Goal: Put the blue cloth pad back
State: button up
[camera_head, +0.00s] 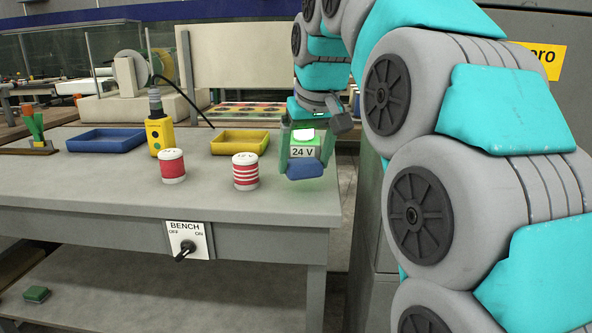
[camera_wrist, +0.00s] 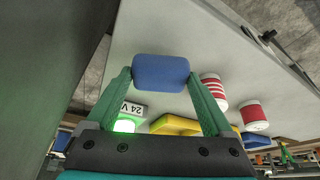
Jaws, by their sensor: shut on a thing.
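The blue cloth pad (camera_head: 306,186) is held between the fingertips of my gripper (camera_head: 305,175), near the right end of the bench. In the wrist view the pad (camera_wrist: 161,72) spans the gap between the two green fingers of my gripper (camera_wrist: 160,80). The fingers are shut on its two sides. Bench top shows around and beyond the pad in the wrist view. I cannot tell whether the pad touches the bench top.
The grey bench (camera_head: 110,195) holds a blue tray (camera_head: 107,140), a yellow tray (camera_head: 240,143), a yellow device (camera_head: 159,135) and two red-and-white spools (camera_head: 172,167), (camera_head: 245,172). A lit "24 V" box (camera_head: 304,150) stands behind the pad. A green block (camera_head: 36,294) lies on the lower shelf.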

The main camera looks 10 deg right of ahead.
aim_at(305, 162)
jog(key=shift+w+d, duration=0.1)
jog(key=shift+w, duration=0.7)
jog(key=shift+f, duration=1.8)
jog(key=o, duration=0.9)
jog(key=v, duration=0.8)
jog(key=shift+r, duration=0.2)
jog(key=shift+p+v, duration=0.85)
jog(key=shift+v, duration=1.05)
jog(key=shift+s, duration=0.15)
